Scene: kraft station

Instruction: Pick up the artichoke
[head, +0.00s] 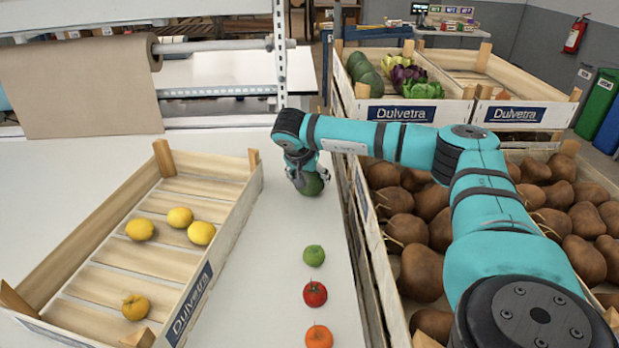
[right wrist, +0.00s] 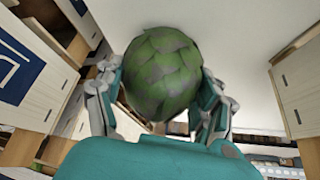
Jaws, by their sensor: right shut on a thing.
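The green artichoke (head: 312,184) is at the far end of the white table, right of the wooden crate with yellow fruit. My right gripper (head: 303,177) reaches it from above, its fingers around it. In the right wrist view the artichoke (right wrist: 162,74) fills the space between the two fingers of my right gripper (right wrist: 160,95), which is shut on it. I cannot tell whether the artichoke touches the table. My left gripper is not in view.
A wooden crate (head: 225,235) with several yellow fruits stands left on the table (head: 270,290). A green fruit (head: 314,255), a tomato (head: 315,293) and an orange fruit (head: 319,337) lie in a row nearer me. Crates of brown produce (head: 423,272) stand right.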

